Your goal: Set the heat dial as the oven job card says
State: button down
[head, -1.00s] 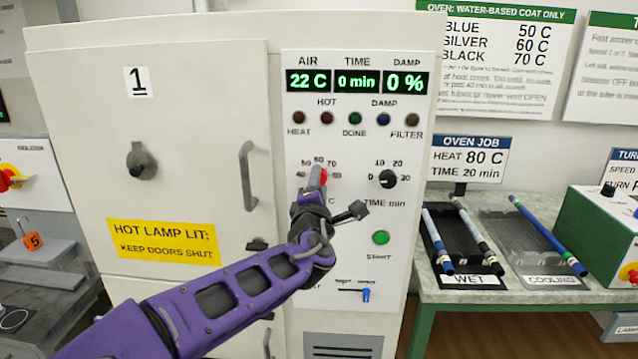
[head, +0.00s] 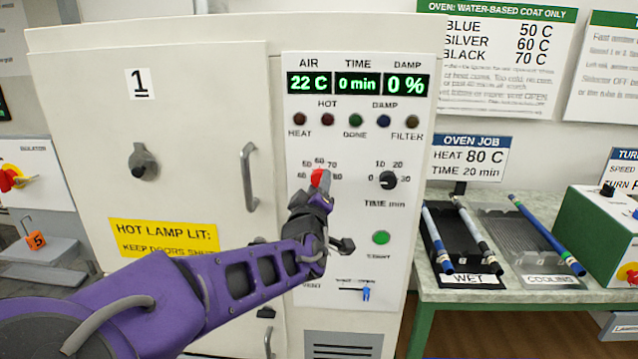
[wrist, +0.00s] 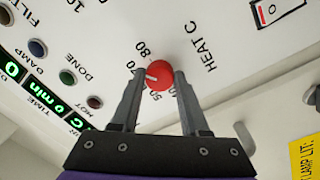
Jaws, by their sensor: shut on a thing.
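The red heat dial (head: 318,178) is on the white oven panel (head: 400,130), partly hidden by my gripper (head: 319,188) in the head view. In the wrist view my gripper (wrist: 159,78) is shut on the heat dial (wrist: 160,74), one finger on each side. The dial's white mark points left in that view, to about between 60 and 70; the finger hides part of the scale. The 80 label (wrist: 140,49) is visible. The oven job card (head: 470,157) reads heat 80 C, time 20 min.
The black time dial (head: 388,180) and green start button (head: 381,237) are to the right of my gripper. A blue slider (head: 366,292) is below. The oven door handle (head: 249,176) stands out on the left. Rods lie on racks (head: 520,235) at the right.

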jog(key=m, duration=0.4)
jog(key=shift+r+p, duration=0.1)
jog(key=shift+p, duration=0.3)
jog(key=shift+a+m, duration=0.1)
jog(key=shift+m, duration=1.4)
jog(key=shift+c, duration=2)
grip_release()
jog(key=shift+s, duration=0.1)
